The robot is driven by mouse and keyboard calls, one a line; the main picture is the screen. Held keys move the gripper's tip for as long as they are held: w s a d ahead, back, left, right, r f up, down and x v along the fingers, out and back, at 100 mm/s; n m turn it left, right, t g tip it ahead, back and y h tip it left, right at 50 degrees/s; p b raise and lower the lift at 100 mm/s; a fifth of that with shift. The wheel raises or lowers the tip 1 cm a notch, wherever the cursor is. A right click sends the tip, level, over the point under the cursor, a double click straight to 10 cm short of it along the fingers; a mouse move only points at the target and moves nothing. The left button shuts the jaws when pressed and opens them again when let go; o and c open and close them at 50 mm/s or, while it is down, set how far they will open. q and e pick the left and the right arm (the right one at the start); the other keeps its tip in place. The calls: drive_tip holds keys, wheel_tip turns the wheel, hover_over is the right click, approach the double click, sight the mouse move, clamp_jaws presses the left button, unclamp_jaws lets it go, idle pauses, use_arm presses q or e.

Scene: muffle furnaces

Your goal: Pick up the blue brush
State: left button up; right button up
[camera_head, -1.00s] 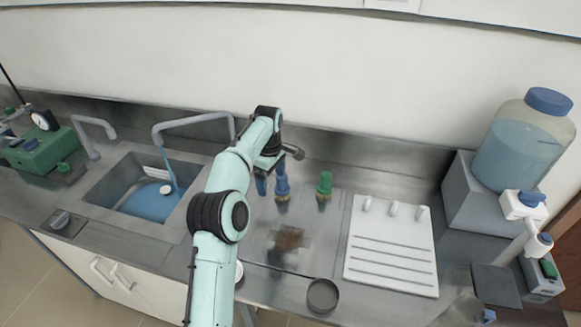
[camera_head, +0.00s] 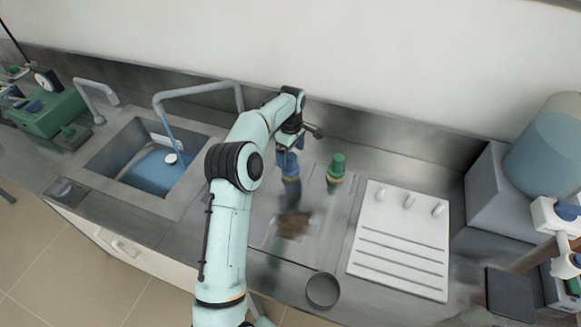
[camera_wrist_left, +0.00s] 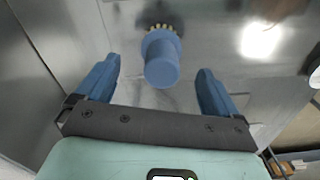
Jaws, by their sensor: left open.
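The blue brush (camera_head: 291,170) stands upright on the steel counter, its yellowish bristles down, behind a dark brown stain. In the left wrist view the brush (camera_wrist_left: 161,62) shows its round blue handle end toward the camera. My left gripper (camera_head: 288,150) is just above and behind the brush in the head view, partly covering its top. In the wrist view the two blue fingers of the left gripper (camera_wrist_left: 158,68) are apart, and the handle lies between their tips with gaps on both sides. I cannot tell how far below the tips it is. My right gripper is not in view.
A green brush (camera_head: 335,172) stands close to the right. A white rack board with pegs (camera_head: 400,248) lies further right, a round dish (camera_head: 322,290) in front. A sink (camera_head: 112,155) with a faucet is left, a steel wall behind.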

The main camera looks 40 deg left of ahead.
sight(290, 163)
use_arm(q)
drive_tip(key=shift+f, duration=2.7)
drive_tip(key=shift+s, duration=0.1)
drive_tip(key=c, duration=1.2)
